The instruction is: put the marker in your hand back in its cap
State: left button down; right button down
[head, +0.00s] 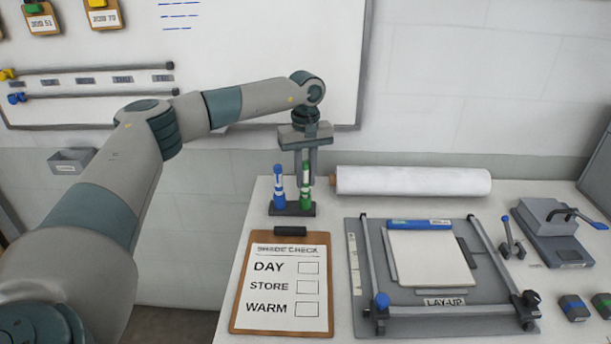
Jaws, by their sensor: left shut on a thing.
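My left gripper (305,168) points down from above and is shut on the upper part of a green marker (306,178), which is upright. The marker's lower end lines up with a green cap (304,196) standing in a small dark holder (292,209) on the table. The view does not show clearly whether the marker is seated in the cap or just above it. A blue marker (279,187) stands upright in the left side of the same holder, close beside the gripper. My right gripper is not in view.
A clipboard (240,315) marked SHADE CHECK lies in front of the holder. A white roll (412,181) lies along the back, right of the gripper. A lay-up frame (450,311) and a grey press (558,228) stand further right. The whiteboard (250,60) hangs behind my arm.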

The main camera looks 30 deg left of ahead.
pick_arm(q)
jog(key=shift+f+b, duration=0.3)
jog(key=shift+f, duration=0.3)
jog(key=c, duration=1.6)
grip_release()
jog(key=shift+o, duration=0.2)
jog(key=shift+r, duration=0.15)
